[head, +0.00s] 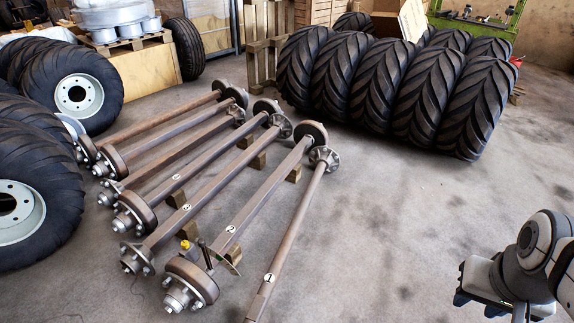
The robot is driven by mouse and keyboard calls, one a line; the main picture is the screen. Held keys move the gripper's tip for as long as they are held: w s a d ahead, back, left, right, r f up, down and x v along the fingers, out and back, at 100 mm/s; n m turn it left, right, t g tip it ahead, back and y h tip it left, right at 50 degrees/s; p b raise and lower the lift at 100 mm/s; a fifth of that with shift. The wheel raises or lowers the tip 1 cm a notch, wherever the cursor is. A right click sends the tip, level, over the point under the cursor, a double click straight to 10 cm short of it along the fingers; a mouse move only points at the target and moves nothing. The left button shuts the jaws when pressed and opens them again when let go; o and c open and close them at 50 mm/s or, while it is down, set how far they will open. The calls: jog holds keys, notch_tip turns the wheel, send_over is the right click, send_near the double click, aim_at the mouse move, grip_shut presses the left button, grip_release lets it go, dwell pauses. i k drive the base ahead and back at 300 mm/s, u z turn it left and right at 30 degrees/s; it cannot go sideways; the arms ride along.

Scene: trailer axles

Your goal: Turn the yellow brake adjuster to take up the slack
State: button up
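A small yellow part (185,244), which looks like the brake adjuster, sits between the near ends of the axles, just above a rusty brake drum (192,283). A thin dark lever (205,254) stands beside it at the drum's axle. The yellow part is small, and its exact mounting and slack cannot be made out. My arm enters at the lower right, well apart from the axles. A pale grey block with dark lower ends (500,286) at its visible end may be my gripper. Whether it is open or shut does not show.
Several rusty axles lie side by side on wooden blocks, some with white number tags, including axle 1 (293,241). Large tyres (385,85) stand in rows behind; wheels (78,95) stand at left. Concrete floor (410,220) between axles and arm is clear.

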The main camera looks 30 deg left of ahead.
aim_at(185, 244)
jog(key=z, duration=0.35)
jog(key=i, duration=1.85)
jog(key=u, duration=0.95)
jog(key=k, duration=0.05)
jog(key=u, duration=2.2)
jog(key=i, duration=1)
